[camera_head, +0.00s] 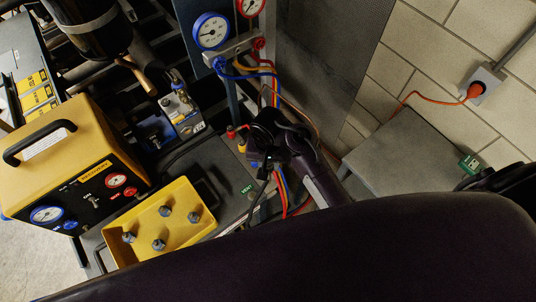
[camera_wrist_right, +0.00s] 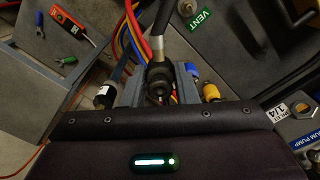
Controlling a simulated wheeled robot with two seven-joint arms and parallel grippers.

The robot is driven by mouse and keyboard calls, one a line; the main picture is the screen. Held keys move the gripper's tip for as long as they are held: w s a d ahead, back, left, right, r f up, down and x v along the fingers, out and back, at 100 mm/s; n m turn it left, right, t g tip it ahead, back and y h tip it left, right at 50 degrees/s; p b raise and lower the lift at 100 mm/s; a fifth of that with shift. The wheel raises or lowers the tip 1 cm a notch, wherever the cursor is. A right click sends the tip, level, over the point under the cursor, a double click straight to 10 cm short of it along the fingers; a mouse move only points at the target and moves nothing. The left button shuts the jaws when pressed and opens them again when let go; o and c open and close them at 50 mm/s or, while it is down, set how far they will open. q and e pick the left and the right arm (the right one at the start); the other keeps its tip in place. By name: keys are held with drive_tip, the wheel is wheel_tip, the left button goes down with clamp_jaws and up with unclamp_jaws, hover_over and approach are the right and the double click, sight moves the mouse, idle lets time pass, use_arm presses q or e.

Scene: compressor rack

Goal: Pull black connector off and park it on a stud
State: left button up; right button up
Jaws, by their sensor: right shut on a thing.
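My right gripper (camera_head: 268,158) is at the middle of the head view, beside the coloured hoses. In the right wrist view its two fingers (camera_wrist_right: 158,88) are shut on a black connector (camera_wrist_right: 159,76) with a black hose running up from it. Whether the connector is seated on a fitting or free cannot be told. Several metal studs stand on a yellow block (camera_head: 148,224) at the lower left of the head view, with no connector on them. My left gripper is not in view.
A yellow recovery unit (camera_head: 75,165) stands at the left. Blue (camera_wrist_right: 192,69) and yellow (camera_wrist_right: 211,92) connectors sit close right of the fingers. Gauges (camera_head: 211,31) hang above, with red, blue and orange hoses below. A grey box (camera_head: 405,155) stands at the right.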

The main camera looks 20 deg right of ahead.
drive_tip(key=f, duration=0.7)
drive_tip(key=shift+w, duration=0.2)
drive_tip(key=shift+w+f+b, duration=0.1)
drive_tip(key=shift+f+b, duration=0.3)
drive_tip(key=shift+f, duration=0.3)
drive_tip(key=shift+r+p, duration=0.15)
drive_tip(key=shift+p, duration=0.3)
drive_tip(key=shift+f, duration=0.3)
idle(0.3)
drive_tip(key=o, duration=1.7)
drive_tip(key=shift+o, duration=0.2)
